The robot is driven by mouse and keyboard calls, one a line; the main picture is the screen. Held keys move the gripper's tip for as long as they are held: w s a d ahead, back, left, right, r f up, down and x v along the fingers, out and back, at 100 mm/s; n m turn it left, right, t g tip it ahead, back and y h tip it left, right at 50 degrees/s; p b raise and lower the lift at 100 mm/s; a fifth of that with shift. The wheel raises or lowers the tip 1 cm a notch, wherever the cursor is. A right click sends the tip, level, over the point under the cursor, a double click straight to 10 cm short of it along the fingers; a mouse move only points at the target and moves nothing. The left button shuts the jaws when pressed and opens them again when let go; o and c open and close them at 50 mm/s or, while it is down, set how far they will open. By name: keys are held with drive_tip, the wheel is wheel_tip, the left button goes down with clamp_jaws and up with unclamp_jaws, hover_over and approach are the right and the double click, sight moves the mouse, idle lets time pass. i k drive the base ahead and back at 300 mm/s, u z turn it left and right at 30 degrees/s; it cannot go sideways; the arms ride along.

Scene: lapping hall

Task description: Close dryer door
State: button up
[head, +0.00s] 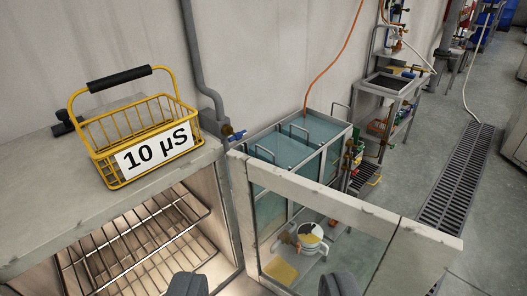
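The dryer (60,225) stands at the left, a grey box with a lit interior and a wire rack (150,245). Its door (325,200) has a worn pale frame and a glass pane. The door stands open, swung out to the right from the right side of the dryer's opening. My gripper (264,285) shows as two dark fingertips at the bottom edge, set wide apart with nothing seen between them. The left tip is in front of the dryer's opening and the right tip overlaps the door's pane. I cannot tell whether it touches the door.
A yellow wire basket (145,135) labelled "10 µS" sits on the dryer. A teal-filled tank (300,145) stands behind the door. A pipe (196,60) runs down the wall. A shelf cart (390,85) and floor grate (455,180) are at right, with clear floor beside the grate.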

sight(416, 255)
drive_tip(key=z, duration=1.65)
drive_tip(key=i, duration=3.1)
drive_tip(key=u, duration=1.3)
